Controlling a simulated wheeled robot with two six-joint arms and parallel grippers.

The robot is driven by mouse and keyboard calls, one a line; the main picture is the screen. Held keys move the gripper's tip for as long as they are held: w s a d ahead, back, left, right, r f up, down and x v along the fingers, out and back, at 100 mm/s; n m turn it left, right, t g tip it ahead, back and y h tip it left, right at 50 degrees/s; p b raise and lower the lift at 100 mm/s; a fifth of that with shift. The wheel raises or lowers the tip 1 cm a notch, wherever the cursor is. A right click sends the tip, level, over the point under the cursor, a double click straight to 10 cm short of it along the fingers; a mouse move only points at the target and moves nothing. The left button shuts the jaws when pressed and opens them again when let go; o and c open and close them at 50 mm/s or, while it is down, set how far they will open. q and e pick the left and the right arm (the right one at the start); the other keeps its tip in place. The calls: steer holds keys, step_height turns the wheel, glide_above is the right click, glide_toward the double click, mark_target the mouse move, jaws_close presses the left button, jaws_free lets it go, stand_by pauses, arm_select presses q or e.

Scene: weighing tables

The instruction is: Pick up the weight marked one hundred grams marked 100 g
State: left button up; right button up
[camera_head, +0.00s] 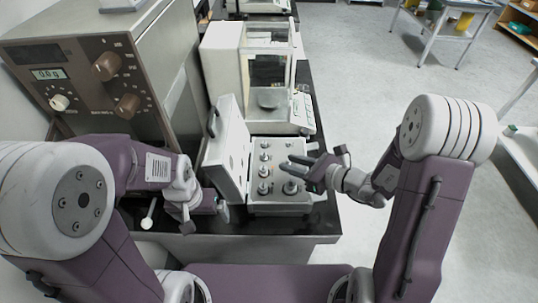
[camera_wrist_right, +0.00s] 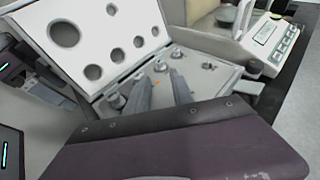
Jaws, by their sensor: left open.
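An open weight box (camera_head: 279,208) stands on the dark table with several metal knobbed weights in it. One larger weight (camera_head: 290,187) sits at its front right, and another (camera_head: 263,188) at its front left. No gram marking is legible, so I cannot tell which is the 100 g weight. My right gripper (camera_head: 287,163) is over the right part of the box, fingers apart. In the right wrist view its two fingers (camera_wrist_right: 162,86) point at the box, with nothing seen between them. My left gripper (camera_head: 208,217) is open and empty, low to the left of the box.
The box's raised lid (camera_head: 228,150) stands on its left side. A brown-panelled instrument (camera_head: 85,85) is at the left. A balance with a glass draft shield (camera_head: 222,62) stands behind the box. Open floor (camera_head: 370,75) lies to the right.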

mark_target(266, 155)
steer(key=x, duration=0.4)
steer(key=shift+w+d+f, duration=0.1)
steer(key=shift+w+f, duration=0.05)
steer(key=shift+w, duration=0.2)
steer(key=shift+a, duration=0.25)
steer(key=x, duration=0.4)
steer(key=shift+s+a+p, duration=0.15)
steer(key=shift+p, duration=0.15)
steer(key=shift+w+a, duration=0.2)
steer(key=shift+w, duration=0.1)
steer(key=shift+s, duration=0.1)
jaws_close()
